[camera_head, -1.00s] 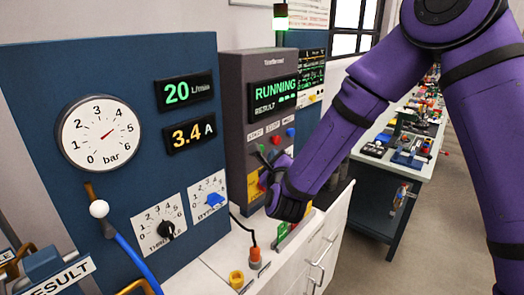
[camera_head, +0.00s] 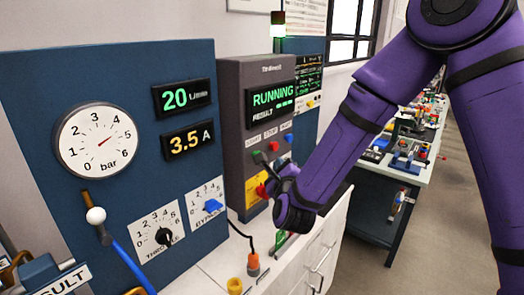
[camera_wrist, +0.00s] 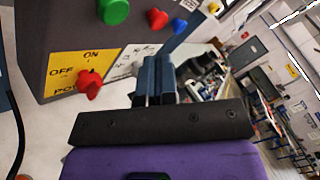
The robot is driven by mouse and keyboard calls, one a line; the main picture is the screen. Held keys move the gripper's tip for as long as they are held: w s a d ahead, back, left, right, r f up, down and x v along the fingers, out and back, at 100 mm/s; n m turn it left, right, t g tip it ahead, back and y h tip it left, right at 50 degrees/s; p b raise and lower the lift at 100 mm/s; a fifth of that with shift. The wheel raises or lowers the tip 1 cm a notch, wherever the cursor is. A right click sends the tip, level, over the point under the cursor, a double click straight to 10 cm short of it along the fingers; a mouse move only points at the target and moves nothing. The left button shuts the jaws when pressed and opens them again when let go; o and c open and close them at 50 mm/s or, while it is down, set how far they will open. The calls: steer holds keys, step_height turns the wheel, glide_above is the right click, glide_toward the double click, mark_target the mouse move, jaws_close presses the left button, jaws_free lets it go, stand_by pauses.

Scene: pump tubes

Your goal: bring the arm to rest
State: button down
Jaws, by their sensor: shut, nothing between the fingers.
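My purple arm reaches in from the upper right in the head view. My gripper (camera_head: 266,168) is in front of the lower part of the grey control box (camera_head: 236,108), beside its yellow power plate. In the wrist view my gripper (camera_wrist: 155,80) has its two dark blue fingers together with nothing between them. The red power knob (camera_wrist: 90,83) sits on the yellow ON/OFF plate to the left of the fingers, apart from them. The control box display (camera_head: 272,97) reads RUNNING.
The blue panel (camera_head: 130,75) at left has a pressure gauge (camera_head: 97,140), a throttle knob (camera_head: 165,237) and a blue bypass knob (camera_head: 212,207). A white cabinet (camera_head: 325,235) stands below. A cluttered bench (camera_head: 375,175) is behind my arm. Floor shows at right.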

steer(key=s+d+r+n+g+y, duration=0.1)
steer(key=s+d+r+n+g, duration=0.55)
steer(key=d+r+n, duration=0.7)
steer(key=s+d+r+n+g+h, duration=0.1)
steer(key=s+d+n+g, duration=0.2)
steer(key=s, duration=1)
steer(key=s+d+r+n+g+h, duration=0.1)
steer(key=s+d+n+g, duration=0.3)
steer(key=s+d+n, duration=0.4)
steer(key=s+d+h, duration=0.1)
steer(key=s+d, duration=0.1)
steer(key=s, duration=0.3)
steer(key=shift+s+d, duration=0.15)
steer(key=shift+d, duration=0.2)
